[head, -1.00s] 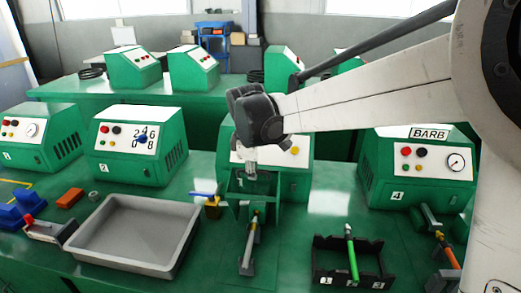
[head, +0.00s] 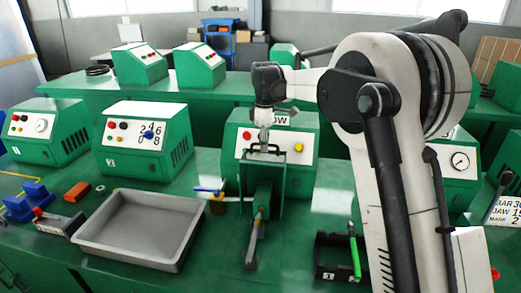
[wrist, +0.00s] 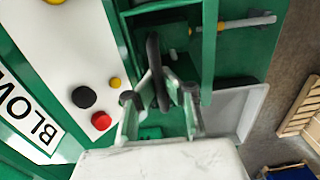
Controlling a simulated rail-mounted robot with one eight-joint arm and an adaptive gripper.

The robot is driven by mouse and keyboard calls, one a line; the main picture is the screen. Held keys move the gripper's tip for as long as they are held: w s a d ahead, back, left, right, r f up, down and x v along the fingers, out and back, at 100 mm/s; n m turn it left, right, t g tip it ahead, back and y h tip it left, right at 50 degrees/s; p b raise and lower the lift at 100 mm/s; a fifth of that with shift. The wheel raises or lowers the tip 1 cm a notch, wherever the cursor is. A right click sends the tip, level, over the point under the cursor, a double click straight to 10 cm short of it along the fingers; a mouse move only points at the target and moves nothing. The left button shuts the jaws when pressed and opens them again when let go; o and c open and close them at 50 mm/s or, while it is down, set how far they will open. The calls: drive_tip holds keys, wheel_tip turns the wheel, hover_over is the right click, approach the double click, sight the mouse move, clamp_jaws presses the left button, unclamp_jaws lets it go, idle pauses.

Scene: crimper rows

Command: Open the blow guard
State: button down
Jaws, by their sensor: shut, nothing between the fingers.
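The blow guard (head: 284,178) is a green frame in front of the green machine (head: 300,134), whose label ends in "OW" in the head view. It stands upright, with a dark handle (head: 262,149) at its top edge. My gripper (head: 264,138) is just above this handle, pointing down, with its fingers shut. In the wrist view, my gripper (wrist: 160,88) is close beside the black handle bar (wrist: 153,60); whether they touch is unclear. The guard's green frame (wrist: 209,50) also shows there.
A grey tray (head: 90,235) lies at the left on the green bench. A black holder with a green tool (head: 354,250) is at the right.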

drive_tip(key=shift+w+d, duration=0.1)
drive_tip(key=shift+w, duration=0.5)
drive_tip(key=c, duration=2.1)
unclamp_jaws()
drive_tip(key=shift+s, duration=0.1)
drive_tip(key=shift+o, duration=1.4)
wheel_tip(320, 180, up, 12)
